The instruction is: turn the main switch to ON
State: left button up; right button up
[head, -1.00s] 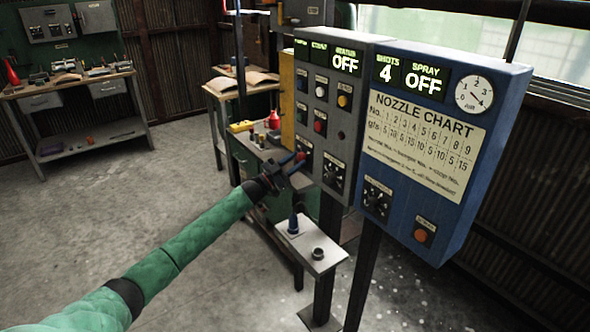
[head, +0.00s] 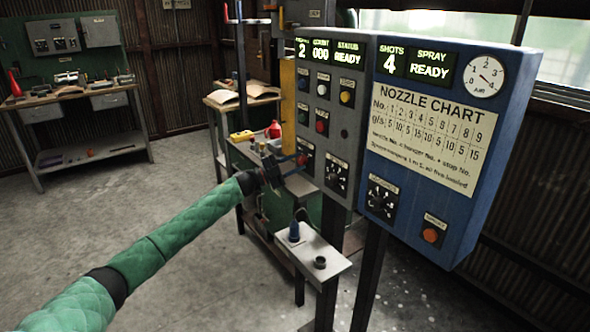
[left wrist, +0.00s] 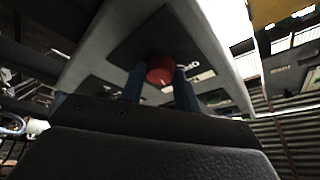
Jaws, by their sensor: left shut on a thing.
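The main switch (head: 303,159) is a red knob on a dark plate, low on the left side of the grey control panel (head: 345,120). My left gripper (head: 290,168) is at this knob and partly covers it in the head view. In the left wrist view the round red knob (left wrist: 160,69) sits between the two blue fingers of my left gripper (left wrist: 159,84), which are shut on it. The pointer of the switch cannot be read. The panel display (head: 333,53) is lit and shows "READY" under status. My right gripper is not in view.
The blue spray box (head: 440,140) adjoins on the right; its display shows shots 4 and spray "READY". A small shelf (head: 325,250) with a blue-capped item (head: 294,232) and a dark ring (head: 320,262) is below. Workbenches stand behind; the floor at left is clear.

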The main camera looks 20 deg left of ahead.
pick_arm(q)
jog(key=shift+m+g+b, duration=0.3)
jog(key=shift+m+g, duration=0.1)
jog(key=shift+m, duration=0.2)
jog(key=shift+f+m, duration=0.1)
jog(key=shift+m, duration=0.2)
jog(key=shift+r+m+g+y+b, duration=0.15)
jog(key=shift+m+g+b, duration=0.35)
jog(key=shift+m, duration=0.55)
jog(key=shift+r+m+g+y+b, duration=0.15)
jog(key=shift+m+g+b, duration=0.15)
jog(key=shift+m+b, duration=0.55)
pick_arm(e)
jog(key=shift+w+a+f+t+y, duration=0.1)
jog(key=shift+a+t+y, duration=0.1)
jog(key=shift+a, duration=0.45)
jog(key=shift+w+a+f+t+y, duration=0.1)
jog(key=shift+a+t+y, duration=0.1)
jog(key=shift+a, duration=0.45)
pick_arm(q)
jog(key=shift+f, duration=0.1)
jog(key=o, duration=1)
jog(key=shift+c, duration=0.2)
jog(key=shift+a, duration=0.15)
